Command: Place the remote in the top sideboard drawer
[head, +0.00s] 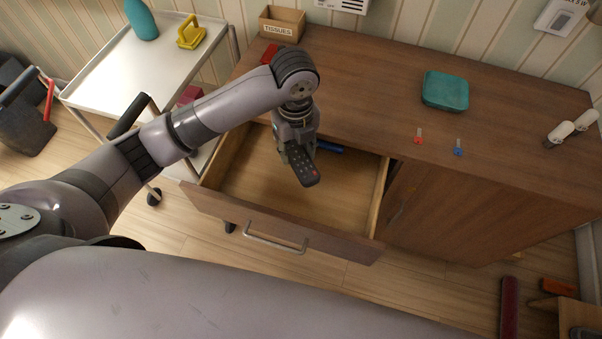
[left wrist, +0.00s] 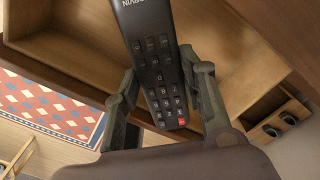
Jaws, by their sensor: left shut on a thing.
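The dark remote (head: 304,167) with rows of buttons is held above the open top drawer of the sideboard. My left gripper (head: 297,150) is shut on the remote, which tilts downward over the drawer. In the left wrist view the remote (left wrist: 158,60) lies between the two fingers of the left gripper (left wrist: 160,100). The drawer (head: 270,238) is pulled out, with a metal handle on its front. A blue item (head: 330,147) shows inside the drawer at the back, partly hidden by the gripper. My right gripper is not in view.
On the sideboard top (head: 370,90) are a teal box (head: 445,91), a tissues box (head: 282,23), a red item (head: 269,54), and small red and blue keys (head: 458,148). A white cart (head: 120,75) stands at left. The drawer's middle is mostly bare.

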